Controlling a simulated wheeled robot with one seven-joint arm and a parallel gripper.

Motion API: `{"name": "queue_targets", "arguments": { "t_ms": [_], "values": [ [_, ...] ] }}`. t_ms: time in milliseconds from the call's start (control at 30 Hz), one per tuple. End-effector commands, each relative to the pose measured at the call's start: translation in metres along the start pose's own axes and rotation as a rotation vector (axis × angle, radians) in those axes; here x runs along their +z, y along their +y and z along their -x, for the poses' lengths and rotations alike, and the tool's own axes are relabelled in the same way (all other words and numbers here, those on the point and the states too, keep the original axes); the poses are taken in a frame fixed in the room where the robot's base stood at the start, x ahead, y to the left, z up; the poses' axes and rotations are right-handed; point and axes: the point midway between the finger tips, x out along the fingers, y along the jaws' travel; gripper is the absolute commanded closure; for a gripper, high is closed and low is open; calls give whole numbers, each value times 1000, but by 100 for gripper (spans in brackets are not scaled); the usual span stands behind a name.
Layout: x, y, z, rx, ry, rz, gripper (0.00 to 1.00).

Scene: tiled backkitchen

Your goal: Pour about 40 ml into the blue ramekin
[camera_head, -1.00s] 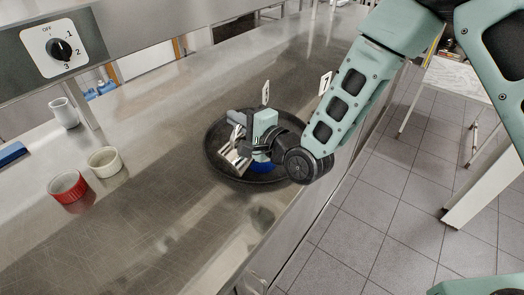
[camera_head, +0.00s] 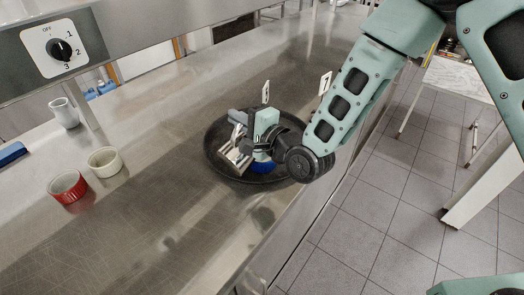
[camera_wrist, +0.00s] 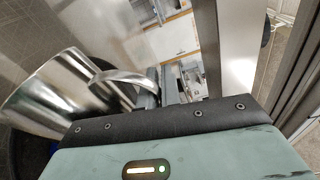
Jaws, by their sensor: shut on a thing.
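A shiny metal jug (camera_head: 238,152) is held by its handle in my gripper (camera_head: 245,128), above a round dark tray (camera_head: 213,168). The jug looks tilted. The blue ramekin (camera_head: 264,167) shows in the tray just right of the jug, partly hidden by my gripper and wrist. In the wrist view the jug (camera_wrist: 52,92) fills the left side, and its curved handle reaches my gripper fingers (camera_wrist: 165,85). I cannot see a stream or the liquid level in the ramekin.
A red ramekin (camera_head: 68,190) and a cream ramekin (camera_head: 104,162) stand left on the steel counter (camera_head: 150,220). A small white jug (camera_head: 65,113) is behind them. Number cards 8 (camera_head: 265,92) and 7 (camera_head: 324,83) stand behind the tray. The counter's front edge is close to the tray.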

Motion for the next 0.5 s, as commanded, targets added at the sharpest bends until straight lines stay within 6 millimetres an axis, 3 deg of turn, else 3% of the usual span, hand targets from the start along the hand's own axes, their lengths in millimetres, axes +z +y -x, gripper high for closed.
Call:
{"name": "queue_targets", "arguments": {
  "t_ms": [233,400,500],
  "values": [
    [5,2,0,-1,-4,21,100],
    [35,7,0,-15,9,331,100],
    [40,6,0,-14,19,434,100]
  ]
}}
